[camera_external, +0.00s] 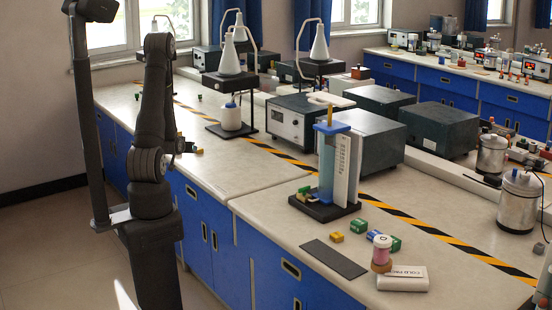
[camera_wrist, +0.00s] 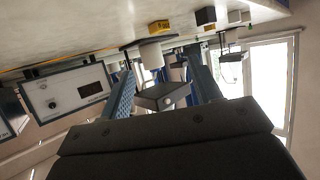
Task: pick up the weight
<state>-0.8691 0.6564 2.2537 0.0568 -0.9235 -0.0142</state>
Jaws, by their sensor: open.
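I cannot tell for sure which thing is the weight. A small pink and white cylinder (camera_external: 381,250) stands upright on a tan base at the bench's front right, touching or just beside the white cold pack (camera_external: 403,278). Small yellow (camera_external: 336,238) and green (camera_external: 360,226) blocks lie near it. My gripper (camera_wrist: 158,65) is open in the wrist view, its two blue fingers apart with nothing held. Behind the gap between them show a white jar (camera_wrist: 152,54) and a yellow block (camera_wrist: 158,27), both beyond the fingers. In the external view my arm stands left, far from the cylinder; its fingers are not clear.
A blue column stand (camera_external: 326,165) rises mid-bench. A dark flat mat (camera_external: 334,259) lies in front of it. Grey instrument boxes (camera_external: 438,128) stand behind the striped tape. Retort stands with white cones (camera_external: 229,55) are at the back left. The bench's near left stretch is clear.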

